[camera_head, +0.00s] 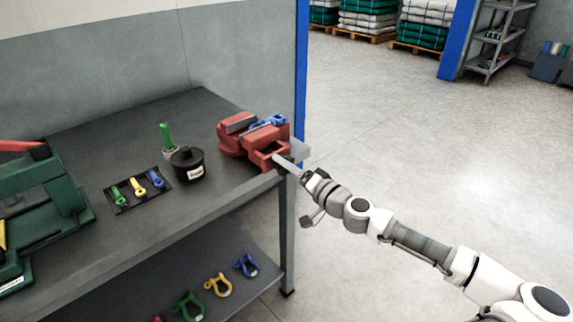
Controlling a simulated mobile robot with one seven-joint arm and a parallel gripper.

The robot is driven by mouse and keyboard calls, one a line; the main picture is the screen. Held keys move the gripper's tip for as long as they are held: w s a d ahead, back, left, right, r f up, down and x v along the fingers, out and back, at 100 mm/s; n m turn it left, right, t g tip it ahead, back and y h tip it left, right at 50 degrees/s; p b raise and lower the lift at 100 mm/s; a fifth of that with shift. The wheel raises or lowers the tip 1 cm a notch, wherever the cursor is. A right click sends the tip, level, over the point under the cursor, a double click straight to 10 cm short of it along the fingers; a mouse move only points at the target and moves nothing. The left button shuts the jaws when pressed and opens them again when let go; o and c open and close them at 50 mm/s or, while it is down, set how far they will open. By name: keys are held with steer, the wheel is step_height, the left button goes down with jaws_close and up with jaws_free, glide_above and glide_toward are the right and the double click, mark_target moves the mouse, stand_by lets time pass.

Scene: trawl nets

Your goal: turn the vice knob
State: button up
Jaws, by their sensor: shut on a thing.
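A red vice (232,143) is mounted at the right corner of the workbench. A blue shackle (268,122) sits at its jaws. My gripper (279,159) reaches in from the right, with its pale fingers at the front end of the vice, by the bench edge. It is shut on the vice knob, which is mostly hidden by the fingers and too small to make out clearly.
More shackles lie on the lower shelf (215,270). Open floor lies to the right.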

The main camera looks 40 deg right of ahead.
steer(key=shift+s+d+f+n+p, duration=0.1)
steer(key=shift+d+n+p, duration=0.05)
steer(key=shift+n+p, duration=5.6)
steer(key=shift+s+d+f+n+p, duration=0.1)
steer(key=shift+n+p, duration=4.95)
steer(key=shift+p, duration=1.35)
